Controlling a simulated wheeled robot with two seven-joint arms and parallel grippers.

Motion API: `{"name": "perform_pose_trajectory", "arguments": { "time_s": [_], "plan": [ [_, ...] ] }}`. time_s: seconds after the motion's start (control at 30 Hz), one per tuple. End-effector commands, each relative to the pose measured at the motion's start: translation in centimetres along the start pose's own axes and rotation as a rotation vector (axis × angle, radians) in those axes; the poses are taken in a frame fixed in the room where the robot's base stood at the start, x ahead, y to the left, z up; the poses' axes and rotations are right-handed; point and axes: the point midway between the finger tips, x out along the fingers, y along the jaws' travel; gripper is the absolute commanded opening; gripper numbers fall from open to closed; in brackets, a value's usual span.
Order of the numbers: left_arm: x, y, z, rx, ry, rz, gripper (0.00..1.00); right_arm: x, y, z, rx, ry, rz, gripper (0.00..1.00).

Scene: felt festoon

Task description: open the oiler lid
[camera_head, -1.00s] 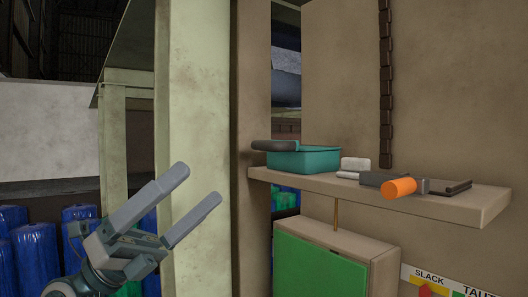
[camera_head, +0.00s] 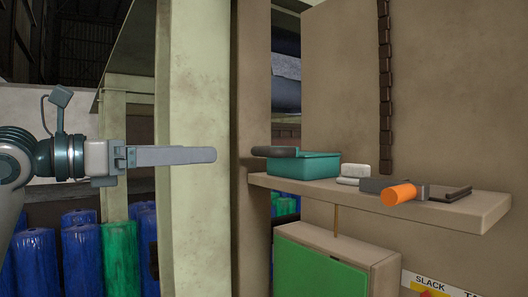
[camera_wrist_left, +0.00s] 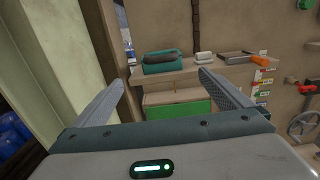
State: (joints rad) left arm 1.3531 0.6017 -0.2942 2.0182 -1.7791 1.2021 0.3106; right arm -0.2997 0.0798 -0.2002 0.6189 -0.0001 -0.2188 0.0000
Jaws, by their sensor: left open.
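No part is clearly marked as the oiler or its lid. A pale box with a green front panel (camera_head: 318,263) hangs below the shelf, and the panel looks closed. It also shows in the left wrist view (camera_wrist_left: 180,108). My left gripper (camera_head: 212,155) points right in front of the pale post, its fingers seen edge-on in the head view. In the left wrist view my left gripper (camera_wrist_left: 162,80) is open and empty, with the shelf and box beyond its fingers. My right gripper is not in view.
The shelf (camera_head: 470,209) holds a teal tray (camera_head: 305,167) with a dark bar, a pale block (camera_head: 353,170) and an orange-ended tool (camera_head: 398,194). A pale post (camera_head: 193,70) stands left of the shelf. A red-handled part and a handwheel (camera_wrist_left: 305,127) are at the right.

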Motion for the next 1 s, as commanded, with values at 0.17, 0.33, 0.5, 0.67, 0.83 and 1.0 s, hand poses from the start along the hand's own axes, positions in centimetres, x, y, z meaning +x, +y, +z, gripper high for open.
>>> {"name": "perform_pose_trajectory", "arguments": {
  "time_s": [0.17, 0.33, 0.5, 0.67, 0.83, 1.0],
  "plan": [
    [0.2, 0.0, 0.0, -0.001, -0.001, -0.002, 0.98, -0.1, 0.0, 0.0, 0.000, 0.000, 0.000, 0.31],
    [1.2, -0.1, 0.1, -0.002, 0.000, -0.005, 0.98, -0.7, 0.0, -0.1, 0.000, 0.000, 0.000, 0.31],
    [3.3, -0.2, 0.3, -0.002, 0.000, -0.006, 0.98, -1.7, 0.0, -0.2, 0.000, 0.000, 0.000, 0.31],
    [6.0, -0.2, 0.4, -0.004, 0.000, -0.006, 0.98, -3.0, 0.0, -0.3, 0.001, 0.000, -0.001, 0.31],
    [9.1, -0.2, 0.4, -0.003, 0.000, -0.006, 0.98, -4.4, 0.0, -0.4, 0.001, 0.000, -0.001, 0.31],
    [12.2, -0.2, 0.4, -0.004, 0.001, -0.005, 0.98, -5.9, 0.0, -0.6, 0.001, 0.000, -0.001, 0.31]
  ]
}}
